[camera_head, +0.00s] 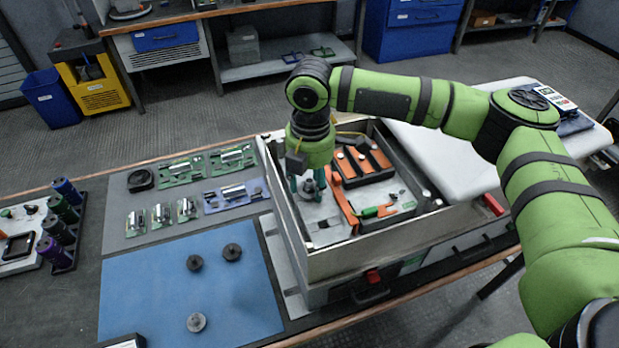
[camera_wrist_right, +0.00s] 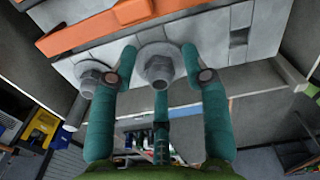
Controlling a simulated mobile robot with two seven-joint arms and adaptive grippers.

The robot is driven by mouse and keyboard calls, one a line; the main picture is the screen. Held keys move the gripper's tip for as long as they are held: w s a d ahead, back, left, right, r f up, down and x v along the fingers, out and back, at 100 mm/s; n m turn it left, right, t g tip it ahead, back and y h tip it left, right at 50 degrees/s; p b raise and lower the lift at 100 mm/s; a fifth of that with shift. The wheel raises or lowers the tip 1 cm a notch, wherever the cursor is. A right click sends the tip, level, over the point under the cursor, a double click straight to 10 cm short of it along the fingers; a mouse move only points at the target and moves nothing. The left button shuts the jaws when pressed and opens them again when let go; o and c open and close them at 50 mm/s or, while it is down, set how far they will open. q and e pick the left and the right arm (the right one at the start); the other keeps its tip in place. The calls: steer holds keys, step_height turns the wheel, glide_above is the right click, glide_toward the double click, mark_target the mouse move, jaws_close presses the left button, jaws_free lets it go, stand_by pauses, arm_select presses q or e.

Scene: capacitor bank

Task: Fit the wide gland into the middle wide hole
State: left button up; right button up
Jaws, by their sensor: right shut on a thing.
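My right gripper (camera_head: 308,190) reaches down inside the grey open box, near its left wall (camera_head: 285,215). In the right wrist view its teal fingers (camera_wrist_right: 163,72) are shut on a grey gland (camera_wrist_right: 159,68) with a round flange and a hex middle. The gland is close to the pale panel; I cannot tell whether it sits in a hole, and the middle wide hole is hidden or not distinguishable. A second gland (camera_wrist_right: 92,77) shows to the left of the fingers, by the panel. My left gripper is not in view.
The box holds orange strips (camera_head: 343,205) and a green part (camera_head: 378,211). A white surface (camera_head: 445,160) stands right of the box.

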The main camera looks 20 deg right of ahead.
steer(key=shift+s+f, duration=0.1)
steer(key=shift+f, duration=0.45)
steer(key=o, duration=1.1)
steer(key=shift+f, duration=0.15)
steer(key=shift+o, duration=0.2)
